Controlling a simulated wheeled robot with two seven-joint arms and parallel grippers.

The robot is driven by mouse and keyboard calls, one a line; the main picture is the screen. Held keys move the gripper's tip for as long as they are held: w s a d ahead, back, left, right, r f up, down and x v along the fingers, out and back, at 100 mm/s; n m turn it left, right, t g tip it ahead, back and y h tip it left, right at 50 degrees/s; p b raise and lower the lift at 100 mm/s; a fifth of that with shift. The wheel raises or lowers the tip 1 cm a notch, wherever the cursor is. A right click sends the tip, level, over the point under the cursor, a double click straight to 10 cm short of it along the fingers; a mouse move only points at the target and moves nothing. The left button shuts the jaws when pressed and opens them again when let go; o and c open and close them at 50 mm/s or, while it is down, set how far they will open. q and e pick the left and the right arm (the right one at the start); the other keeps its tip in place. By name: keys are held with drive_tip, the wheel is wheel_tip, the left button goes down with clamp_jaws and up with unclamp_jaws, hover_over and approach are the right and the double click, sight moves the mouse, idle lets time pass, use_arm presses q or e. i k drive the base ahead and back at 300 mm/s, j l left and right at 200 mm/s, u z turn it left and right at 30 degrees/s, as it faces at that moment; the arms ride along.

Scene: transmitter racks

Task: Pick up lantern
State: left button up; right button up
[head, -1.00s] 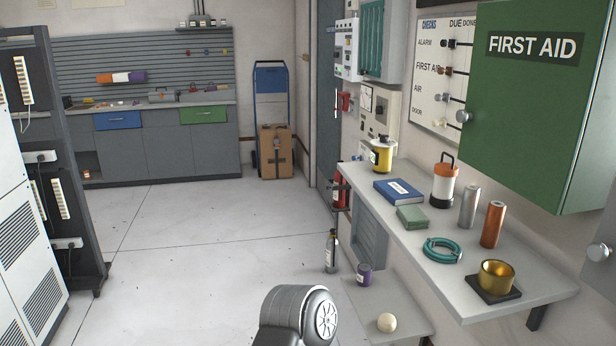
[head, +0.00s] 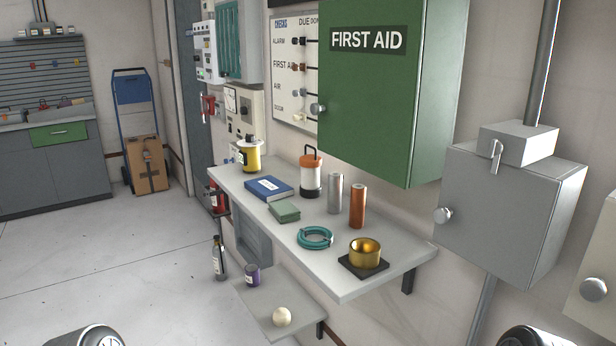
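The lantern (head: 311,173) stands upright on the wall shelf (head: 345,281). It has a white body, an orange top with a dark handle, and a black base. It stands between the blue book (head: 268,189) and a silver cylinder (head: 335,193), under the left edge of the green first aid cabinet. Neither gripper shows in the head view. Only rounded parts of my arms show at the bottom edge, at the left and at the right, well away from the lantern.
A copper cylinder (head: 357,207), teal ring (head: 315,238), green box (head: 285,212), brass cup (head: 365,252) and yellow canister (head: 249,155) share the shelf. The first aid cabinet (head: 375,100) juts out above.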

sight(310, 187)
drive_tip(key=j+z, duration=0.1)
drive_tip(key=z, duration=0.4)
drive_tip(key=i+j+z, duration=0.1)
drive_tip(key=z, duration=0.35)
drive_tip(key=j+z, duration=0.3)
drive_tip(key=j, duration=0.35)
drive_tip(key=j+z, duration=0.35)
drive_tip(key=j, duration=0.3)
drive_tip(key=k+j+z, duration=0.1)
drive_tip(key=j+z, duration=0.2)
drive_tip(key=j, duration=0.35)
drive_tip(key=k+j, duration=0.1)
drive_tip(key=j, duration=0.9)
drive_tip(key=k+j, duration=0.15)
drive_tip(key=j, duration=0.35)
drive_tip(key=k+j+z, duration=0.1)
drive_tip(key=j, duration=0.4)
drive_tip(key=k+j, duration=0.1)
drive_tip(key=j, duration=0.35)
